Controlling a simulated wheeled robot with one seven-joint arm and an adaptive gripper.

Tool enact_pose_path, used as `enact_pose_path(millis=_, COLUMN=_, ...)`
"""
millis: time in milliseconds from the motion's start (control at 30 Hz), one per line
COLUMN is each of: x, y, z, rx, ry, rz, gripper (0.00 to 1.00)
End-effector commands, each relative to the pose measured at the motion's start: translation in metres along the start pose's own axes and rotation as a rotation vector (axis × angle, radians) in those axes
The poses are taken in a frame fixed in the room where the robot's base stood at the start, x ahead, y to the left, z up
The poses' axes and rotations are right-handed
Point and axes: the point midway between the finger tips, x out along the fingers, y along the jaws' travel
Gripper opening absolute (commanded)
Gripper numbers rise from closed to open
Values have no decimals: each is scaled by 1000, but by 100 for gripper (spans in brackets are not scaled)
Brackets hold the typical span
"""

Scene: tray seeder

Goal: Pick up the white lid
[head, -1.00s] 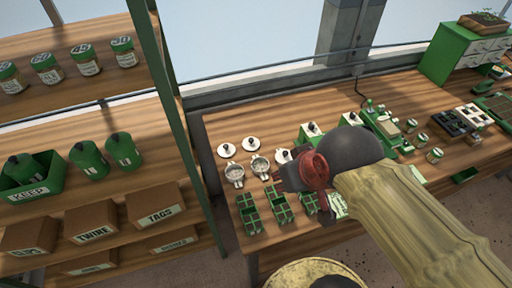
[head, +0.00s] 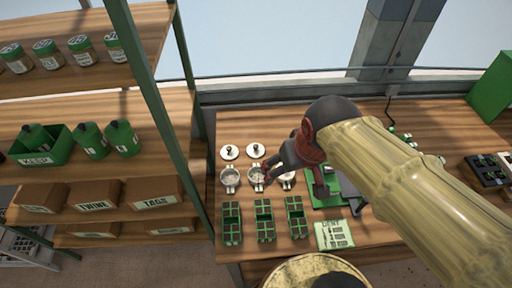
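Two round white lids with dark knobs lie on the bench at its left back, a left lid (head: 229,153) and a right lid (head: 256,151). In front of them are pale round pots, including a left pot (head: 230,179) and a middle pot (head: 255,178). A third pale round piece (head: 288,179) is partly hidden by my gripper, and I cannot tell whether a lid covers it. My gripper (head: 295,184) is over the bench, right of the lids and apart from them. Its dark fingers are spread, with nothing visible held.
Several green cell trays (head: 264,221) stand in front of the pots, with a green-white card (head: 334,235) to their right. A wooden shelf unit with a green post (head: 160,110) rises left of the bench. My arm hides much of the bench's right.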

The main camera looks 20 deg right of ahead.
Motion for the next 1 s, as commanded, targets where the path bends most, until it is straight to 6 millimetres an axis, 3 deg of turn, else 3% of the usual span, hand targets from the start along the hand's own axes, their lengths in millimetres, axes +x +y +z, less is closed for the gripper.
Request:
enact_pose_path(millis=233, x=26, y=0, z=-22, rx=-1, ry=-84, rz=0, gripper=79)
enact_pose_path(millis=367, x=51, y=-1, z=-41, rx=-2, ry=-145, rz=0, gripper=79)
enact_pose_path(millis=567, x=108, y=-2, z=-79, rx=-3, ry=-236, rz=0, gripper=79)
enact_pose_path(millis=1000, x=264, y=-4, z=-164, rx=-1, ry=-289, rz=1, gripper=79)
